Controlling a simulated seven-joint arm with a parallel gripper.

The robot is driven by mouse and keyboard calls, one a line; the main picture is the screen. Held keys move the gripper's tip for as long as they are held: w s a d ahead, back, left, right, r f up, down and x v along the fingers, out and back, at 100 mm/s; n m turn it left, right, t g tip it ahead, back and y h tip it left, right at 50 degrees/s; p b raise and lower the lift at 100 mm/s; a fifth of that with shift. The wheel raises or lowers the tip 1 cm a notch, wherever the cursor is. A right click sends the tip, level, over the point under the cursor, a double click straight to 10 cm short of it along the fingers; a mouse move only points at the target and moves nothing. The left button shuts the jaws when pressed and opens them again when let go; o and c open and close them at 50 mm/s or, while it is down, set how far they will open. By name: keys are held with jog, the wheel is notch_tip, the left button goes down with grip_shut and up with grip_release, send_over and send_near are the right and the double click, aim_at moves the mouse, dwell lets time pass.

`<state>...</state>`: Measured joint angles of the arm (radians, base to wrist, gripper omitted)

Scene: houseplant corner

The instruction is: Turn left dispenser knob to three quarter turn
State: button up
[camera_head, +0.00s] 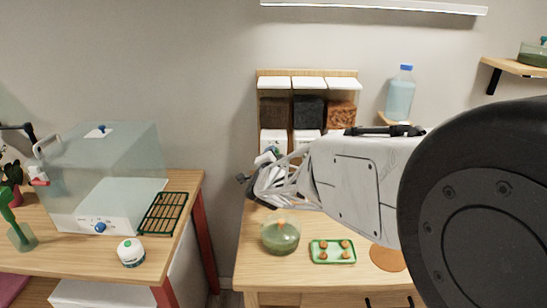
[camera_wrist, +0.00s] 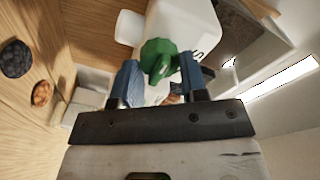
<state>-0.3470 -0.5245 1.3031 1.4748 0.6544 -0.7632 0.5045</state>
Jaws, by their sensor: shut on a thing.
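The dispenser rack (camera_head: 307,73) stands at the back of the right table, with three clear bins of dark brown, black and orange-brown material. The left dispenser has a white lower front (camera_head: 272,138). In the wrist view, a green knob (camera_wrist: 158,55) sits against a white dispenser body (camera_wrist: 190,22) with part of a dark letter on it. My gripper (camera_wrist: 161,82) is shut on this knob, with one blue finger on each side. In the head view my gripper (camera_head: 262,172) is at the left dispenser's front, and the knob cannot be made out there. The knob's exact turn angle cannot be told.
A green-filled jar (camera_head: 281,238) and a green tray (camera_head: 332,252) with small orange pots stand in front of my arm. A blue-capped bottle (camera_head: 400,95) stands behind it. The wrist view shows a dark-filled bowl (camera_wrist: 16,58) and an orange-filled bowl (camera_wrist: 42,93).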

jog(key=o, duration=0.9)
jog(key=shift+s+a+r, duration=0.1)
jog(key=shift+s+a, duration=0.05)
jog(key=shift+s, duration=1.8)
jog(key=shift+s+a, duration=0.15)
jog(key=shift+s, duration=1.8)
jog(key=shift+r, duration=0.15)
